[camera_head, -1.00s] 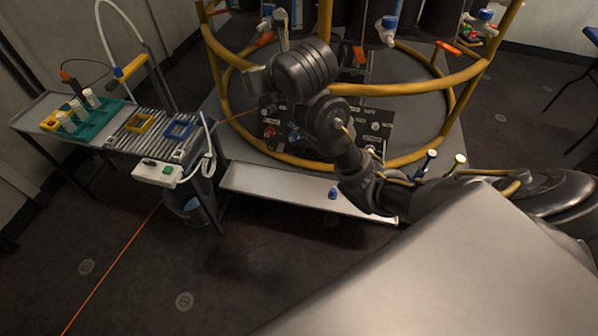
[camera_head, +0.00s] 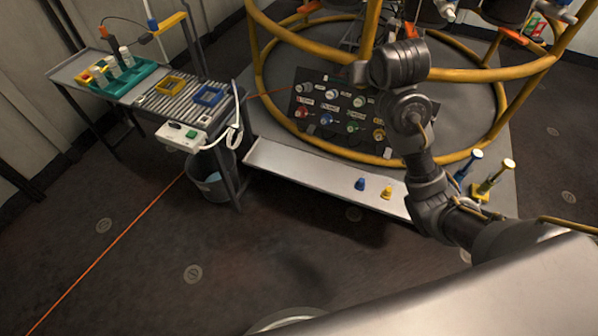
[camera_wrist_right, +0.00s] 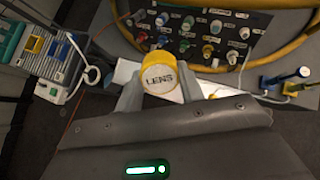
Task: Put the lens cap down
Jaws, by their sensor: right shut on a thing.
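The lens cap (camera_wrist_right: 160,73) is a round yellow cap with a white face marked "LENS". In the right wrist view it sits between the two grey fingers of my right gripper (camera_wrist_right: 158,88), which is shut on it. I cannot make out the cap in the head view. My left gripper is not in view.
A dark panel (camera_head: 316,90) bears several coloured, labelled knobs. A pale shelf (camera_head: 300,168) in front holds a blue piece (camera_head: 360,184) and a yellow piece (camera_head: 387,193). The yellow tube frame (camera_head: 470,75) surrounds the panel. A side table (camera_head: 62,75) stands left, with a bucket (camera_head: 212,188) below.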

